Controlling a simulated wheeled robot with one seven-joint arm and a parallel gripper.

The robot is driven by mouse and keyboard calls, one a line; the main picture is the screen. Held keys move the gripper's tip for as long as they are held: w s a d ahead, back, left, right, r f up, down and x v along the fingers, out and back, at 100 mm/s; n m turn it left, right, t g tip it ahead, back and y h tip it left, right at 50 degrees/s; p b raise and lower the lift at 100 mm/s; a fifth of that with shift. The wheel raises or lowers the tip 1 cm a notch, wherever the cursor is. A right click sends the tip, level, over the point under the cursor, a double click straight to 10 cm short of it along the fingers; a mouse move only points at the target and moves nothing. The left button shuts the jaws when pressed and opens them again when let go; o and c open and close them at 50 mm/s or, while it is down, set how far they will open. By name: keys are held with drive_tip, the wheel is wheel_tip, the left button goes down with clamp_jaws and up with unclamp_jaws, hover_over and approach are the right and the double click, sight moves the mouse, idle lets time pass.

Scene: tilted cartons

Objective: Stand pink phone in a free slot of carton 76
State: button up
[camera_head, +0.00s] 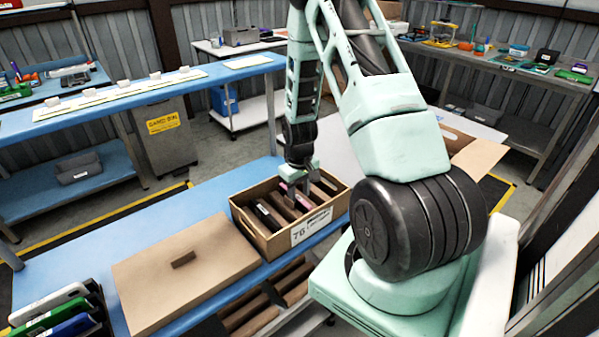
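Carton 76 (305,229) is an open brown box with a white label reading 76, on the blue bench. Brown dividers split it into slots. A dark item (268,214) stands in a left slot. My gripper (297,193) points down into the carton, with its fingers among the dividers. A small pink edge, likely the pink phone (283,187), shows right beside the fingers. Most of the phone is hidden. I cannot tell whether the fingers grip it or whether it rests in a slot.
A closed brown carton (185,270) lies left of carton 76. Several phone-like items stand in a rack (62,318) at the lower left. Another open carton (474,152) is at the right, behind my arm. Blue bench top (165,220) is bare behind the closed carton.

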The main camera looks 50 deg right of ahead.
wheel_tip(320, 180, up, 17)
drive_tip(key=b, duration=0.1)
drive_tip(key=shift+b, duration=0.4)
wheel_tip(320, 180, up, 7)
drive_tip(key=p, duration=0.6)
drive_tip(key=shift+f, duration=0.1)
idle(0.4)
